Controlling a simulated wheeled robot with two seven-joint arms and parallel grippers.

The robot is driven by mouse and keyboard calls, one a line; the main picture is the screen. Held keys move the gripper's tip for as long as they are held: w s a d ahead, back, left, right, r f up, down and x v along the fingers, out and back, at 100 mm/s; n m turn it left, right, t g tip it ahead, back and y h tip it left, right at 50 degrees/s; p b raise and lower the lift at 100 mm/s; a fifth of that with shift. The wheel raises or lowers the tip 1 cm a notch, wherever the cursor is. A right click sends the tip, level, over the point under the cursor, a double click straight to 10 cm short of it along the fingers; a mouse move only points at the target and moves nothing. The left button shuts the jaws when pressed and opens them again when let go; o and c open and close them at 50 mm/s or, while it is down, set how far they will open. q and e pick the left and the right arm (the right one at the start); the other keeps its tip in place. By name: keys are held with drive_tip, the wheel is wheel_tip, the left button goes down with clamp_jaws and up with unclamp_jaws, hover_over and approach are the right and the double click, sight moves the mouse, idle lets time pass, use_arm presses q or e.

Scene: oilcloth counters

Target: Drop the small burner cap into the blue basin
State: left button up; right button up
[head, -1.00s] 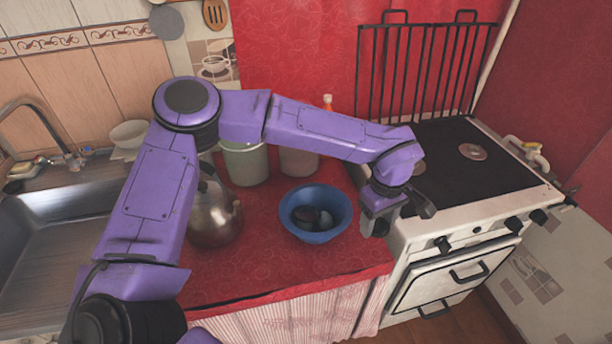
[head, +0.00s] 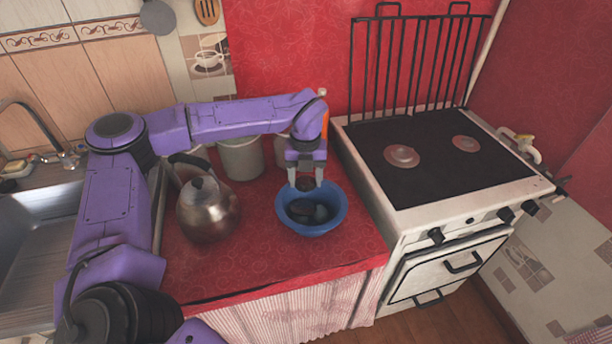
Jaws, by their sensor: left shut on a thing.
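The blue basin (head: 312,229) stands on the red oilcloth counter, left of the stove. Dark round pieces (head: 301,210) lie inside it. My left gripper (head: 305,182) is over the back part of the basin, pointing down. It is shut on a small dark piece, which appears to be the small burner cap (head: 305,184). The cap is at about the height of the basin's back rim or above it; the exact gap is hard to tell. My right gripper is not in view.
A metal kettle (head: 208,212) stands left of the basin. A pale green canister (head: 241,160) stands behind, partly hidden by my left arm. The white stove (head: 425,219) with a raised black rack (head: 415,70) is to the right. The counter's front area is clear.

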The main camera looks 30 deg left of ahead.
sight(306, 184)
use_arm(q)
wheel_tip(306, 184, down, 6)
drive_tip(key=b, duration=0.3)
drive_tip(key=shift+r+b, duration=0.25)
drive_tip(key=shift+b, duration=0.1)
drive_tip(key=shift+r, duration=0.1)
drive_tip(key=o, duration=1.1)
wheel_tip(306, 184, up, 10)
drive_tip(key=shift+r+b, duration=0.25)
drive_tip(key=shift+b, duration=0.25)
